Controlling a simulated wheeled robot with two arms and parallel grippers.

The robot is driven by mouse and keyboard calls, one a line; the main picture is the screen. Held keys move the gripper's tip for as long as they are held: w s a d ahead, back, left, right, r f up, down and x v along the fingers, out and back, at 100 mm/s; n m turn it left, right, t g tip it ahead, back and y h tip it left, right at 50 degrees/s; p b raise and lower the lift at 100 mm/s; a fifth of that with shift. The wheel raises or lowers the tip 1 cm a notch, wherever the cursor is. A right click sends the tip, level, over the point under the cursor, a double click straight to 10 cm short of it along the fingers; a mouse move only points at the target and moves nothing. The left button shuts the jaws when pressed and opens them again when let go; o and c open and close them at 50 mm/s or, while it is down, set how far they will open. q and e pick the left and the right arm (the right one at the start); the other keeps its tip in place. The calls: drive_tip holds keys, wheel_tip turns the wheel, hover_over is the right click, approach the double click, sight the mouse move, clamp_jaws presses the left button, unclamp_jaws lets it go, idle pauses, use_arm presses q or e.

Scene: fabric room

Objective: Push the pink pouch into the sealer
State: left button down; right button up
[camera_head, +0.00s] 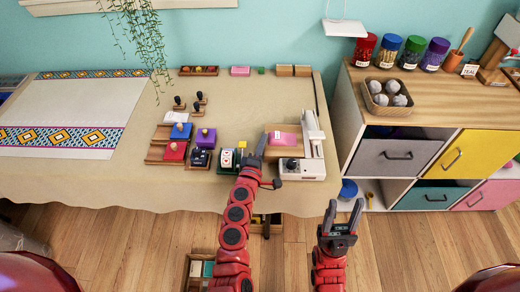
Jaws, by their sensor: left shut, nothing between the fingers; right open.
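The pink pouch (283,139) lies flat on a small wooden board near the front right of the table. The white sealer (312,136) stands right beside it, with its long arm along the pouch's right side. Whether the pouch's edge is inside the sealer cannot be made out. My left gripper (261,143) is shut and empty, just left of the pouch and board. A small gap seems to separate its tips from the pouch. My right gripper (344,209) is open and empty, in front of the table and over the floor.
Left of my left gripper are a white-and-green device (228,159) and several coloured stamps on wooden blocks. A pink block (240,71) lies at the table's back. A cabinet (440,94) with jars and a basket (388,98) stands right. The table's middle is clear.

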sight(274, 140)
use_arm(q)
drive_tip(key=shift+w, duration=0.3)
drive_tip(key=d+b, duration=0.1)
drive_tip(key=d, duration=0.2)
drive_tip(key=shift+f, duration=0.15)
drive_tip(key=shift+d, duration=0.35)
drive_tip(key=shift+a, duration=0.1)
drive_tip(key=shift+s, duration=0.1)
